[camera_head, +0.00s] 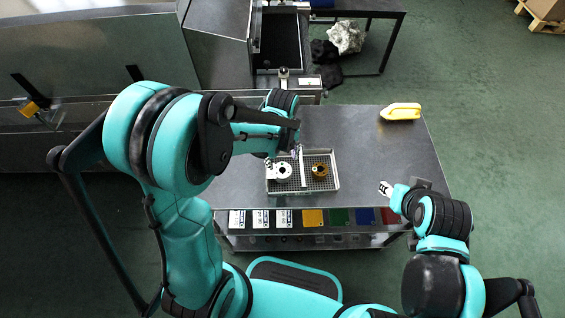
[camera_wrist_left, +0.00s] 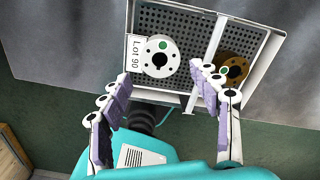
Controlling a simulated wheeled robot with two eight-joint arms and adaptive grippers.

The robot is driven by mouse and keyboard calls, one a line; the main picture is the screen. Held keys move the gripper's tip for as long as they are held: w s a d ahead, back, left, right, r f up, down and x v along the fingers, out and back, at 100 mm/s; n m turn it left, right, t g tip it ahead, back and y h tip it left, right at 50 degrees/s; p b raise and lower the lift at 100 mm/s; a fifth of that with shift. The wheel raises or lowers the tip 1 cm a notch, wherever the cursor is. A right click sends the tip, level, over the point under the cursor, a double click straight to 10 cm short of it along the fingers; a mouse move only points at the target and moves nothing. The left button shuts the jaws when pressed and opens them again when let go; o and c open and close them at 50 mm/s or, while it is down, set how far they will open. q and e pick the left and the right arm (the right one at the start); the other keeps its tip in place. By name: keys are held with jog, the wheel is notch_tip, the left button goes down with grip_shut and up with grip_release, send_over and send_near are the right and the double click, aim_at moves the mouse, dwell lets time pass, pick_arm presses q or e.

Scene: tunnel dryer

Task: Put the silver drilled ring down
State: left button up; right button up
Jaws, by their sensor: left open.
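The silver drilled ring (camera_head: 284,171) lies flat in the left compartment of a perforated tray (camera_head: 303,192) on the table. In the left wrist view the ring (camera_wrist_left: 158,60) shows a dark bore, small holes and a green dot. My left gripper (camera_head: 283,160) is above that compartment. In the left wrist view its fingers (camera_wrist_left: 155,80) are spread apart with nothing between the tips, and the ring is beyond them. A brass-coloured drilled ring (camera_head: 320,169) lies in the right compartment, partly hidden by a finger in the wrist view.
A white divider (camera_head: 302,168) parts the tray. A "Lot 90" label (camera_wrist_left: 133,50) is on its left rim. A yellow bottle-like object (camera_head: 401,111) lies at the table's back right. Coloured and labelled cards (camera_head: 312,218) line the shelf below. The table right of the tray is clear.

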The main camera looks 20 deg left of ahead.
pick_arm(q)
notch_tip(320, 180, up, 4)
jog(key=p, duration=0.1)
notch_tip(320, 180, up, 9)
jog(key=n+t, duration=0.4)
jog(key=n, duration=1)
send_over(282, 170)
jog(key=s+a, duration=0.3)
jog(key=s, duration=0.2)
jog(key=s+a+r+n+t, duration=0.1)
jog(key=s+r+n+t, duration=0.2)
jog(key=n, duration=1)
jog(key=shift+s+a+r+n, duration=0.15)
jog(key=shift+s+a+n, duration=0.2)
jog(key=shift+s, duration=0.7)
